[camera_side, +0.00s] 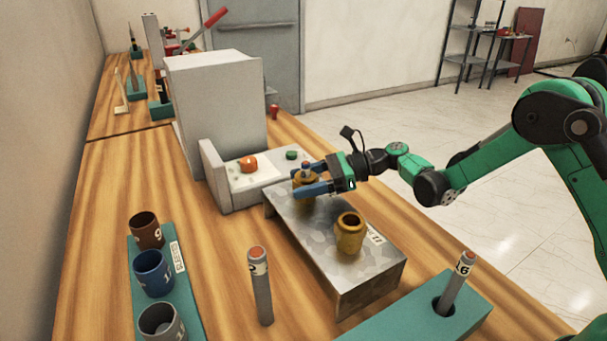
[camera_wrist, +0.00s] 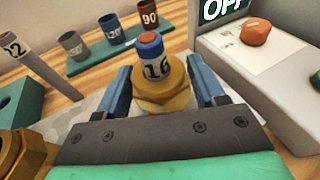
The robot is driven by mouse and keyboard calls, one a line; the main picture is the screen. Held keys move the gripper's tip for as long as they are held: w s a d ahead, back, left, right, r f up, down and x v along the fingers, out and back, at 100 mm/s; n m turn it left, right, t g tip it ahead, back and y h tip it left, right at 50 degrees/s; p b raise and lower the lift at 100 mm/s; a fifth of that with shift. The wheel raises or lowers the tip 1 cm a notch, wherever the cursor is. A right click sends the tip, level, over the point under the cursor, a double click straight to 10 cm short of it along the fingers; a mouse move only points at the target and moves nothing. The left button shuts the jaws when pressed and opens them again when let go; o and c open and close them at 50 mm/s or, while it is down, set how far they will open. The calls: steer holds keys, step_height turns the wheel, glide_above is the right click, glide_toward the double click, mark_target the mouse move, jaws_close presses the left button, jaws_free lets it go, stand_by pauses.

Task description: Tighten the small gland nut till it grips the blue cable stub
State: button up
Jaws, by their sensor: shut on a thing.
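The small gland nut (camera_wrist: 163,103) is brass and sits on the far end of the grey metal box (camera_side: 368,290). It also shows in the side view (camera_side: 302,178), partly hidden by my fingers. The cable stub (camera_wrist: 155,65), marked 16, stands upright in the nut, with a blue band and an orange-red top. My gripper (camera_side: 310,188) reaches in from the right and is shut on the small gland nut, with one blue finger on each side in the wrist view (camera_wrist: 162,82). I cannot tell how tight the nut is on the stub.
A larger brass gland (camera_side: 350,235) stands open on the box's near end. One grey stub (camera_side: 262,290) stands on the table, another (camera_side: 457,280) in a teal block. Numbered cups (camera_side: 153,273) stand at left. A white unit (camera_side: 226,180) carries an orange knob (camera_side: 248,163).

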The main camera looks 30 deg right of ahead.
steer(key=shift+m+t+h, duration=0.4)
steer(key=shift+m+t, duration=0.3)
steer(key=shift+t, duration=0.1)
steer(key=shift+m+t+h, duration=0.5)
steer(key=shift+m+t, duration=0.2)
steer(key=shift+t, duration=0.1)
steer(key=o, duration=1.4)
steer(key=shift+m+t+h, duration=0.3)
steer(key=shift+c, duration=0.2)
steer(key=shift+v, duration=3.05)
